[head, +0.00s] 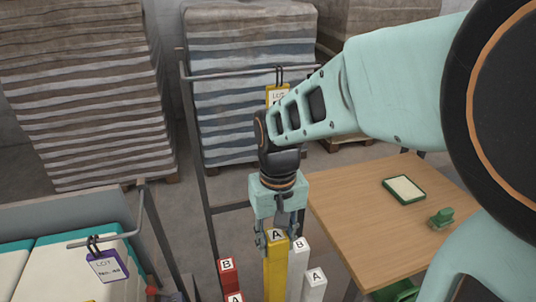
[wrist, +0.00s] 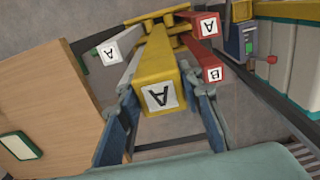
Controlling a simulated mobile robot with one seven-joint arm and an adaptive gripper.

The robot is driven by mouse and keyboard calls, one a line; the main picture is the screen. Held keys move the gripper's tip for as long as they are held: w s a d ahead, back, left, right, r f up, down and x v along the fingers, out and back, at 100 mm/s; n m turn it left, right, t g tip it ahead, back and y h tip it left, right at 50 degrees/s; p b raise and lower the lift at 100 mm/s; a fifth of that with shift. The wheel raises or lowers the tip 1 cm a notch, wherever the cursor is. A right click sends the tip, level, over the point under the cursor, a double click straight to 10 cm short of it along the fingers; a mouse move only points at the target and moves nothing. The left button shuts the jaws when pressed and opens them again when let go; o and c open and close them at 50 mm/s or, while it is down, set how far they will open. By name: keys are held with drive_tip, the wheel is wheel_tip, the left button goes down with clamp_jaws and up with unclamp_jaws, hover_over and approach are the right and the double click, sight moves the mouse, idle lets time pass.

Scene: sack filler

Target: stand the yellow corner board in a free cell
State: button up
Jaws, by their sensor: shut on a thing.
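My gripper (head: 277,239) is shut on the yellow corner board (head: 275,267), which is long, upright and marked A on its top end. In the wrist view the two fingers (wrist: 165,92) flank the yellow board (wrist: 154,66) near its top. Its far end is near a yellow rack (wrist: 183,14); I cannot tell whether it is inside a cell. A red board marked B (head: 227,276) and a red board marked A (head: 235,298) stand left of it. A white board marked B (head: 300,262) and a white board marked A (head: 315,287) stand right.
A wooden table (head: 355,220) with a green-framed tray (head: 404,189) and a green item (head: 441,218) lies close on the right. A metal rail frame (head: 200,150) stands behind, before stacked sacks (head: 250,80). A bin with a purple lot tag (head: 107,266) is at left.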

drive_tip(key=shift+w+a+f, duration=0.1)
drive_tip(key=shift+w+a, duration=0.15)
drive_tip(key=shift+w, duration=0.55)
drive_tip(key=shift+w+a, duration=0.25)
drive_tip(key=shift+w, duration=0.5)
drive_tip(key=shift+w+a+f, duration=0.1)
drive_tip(key=shift+w+a, duration=0.15)
drive_tip(key=shift+w, duration=0.7)
drive_tip(key=w, duration=0.2)
drive_tip(key=w+a, duration=0.1)
drive_tip(key=shift+f+p, duration=0.3)
drive_tip(key=shift+p, duration=0.1)
drive_tip(key=shift+f, duration=0.25)
drive_tip(key=shift+f+b, duration=1.15)
drive_tip(key=shift+f, duration=0.55)
